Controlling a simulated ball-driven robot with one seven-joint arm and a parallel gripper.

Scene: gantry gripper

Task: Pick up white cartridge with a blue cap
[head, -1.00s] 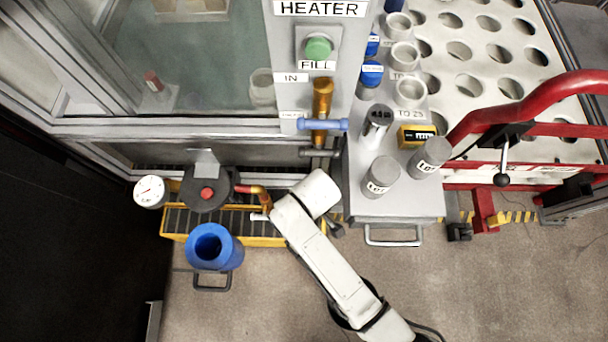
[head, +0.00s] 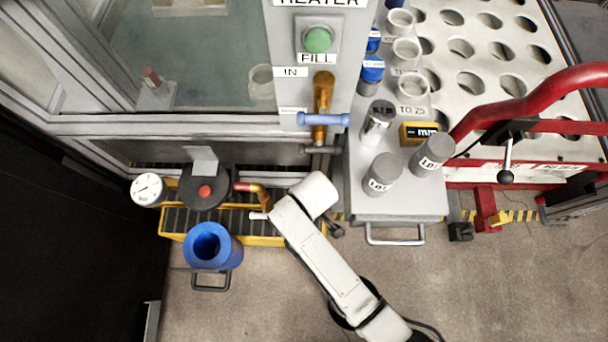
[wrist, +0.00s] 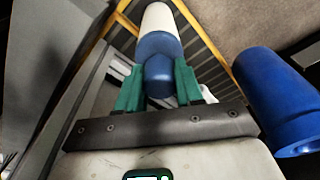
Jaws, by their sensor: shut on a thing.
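The white cartridge (wrist: 157,17) with a blue cap (wrist: 160,46) is in the wrist view, its white end pointing away from me. My gripper (wrist: 158,80) has green fingers, one on each side of the capped end, and is shut on it. In the head view my white arm reaches to the yellow-edged grate, and the fingers and held cartridge are hidden or too small to make out. Another blue-capped container (head: 372,72) stands on the grey cart at the right.
A blue open cylinder (head: 212,247) stands left of my arm; it also shows in the wrist view (wrist: 278,98). Beside the yellow-edged grate (head: 262,240) are a gauge (head: 147,190) and a dark round lid (head: 206,192). The grey cart (head: 398,206) holds several containers.

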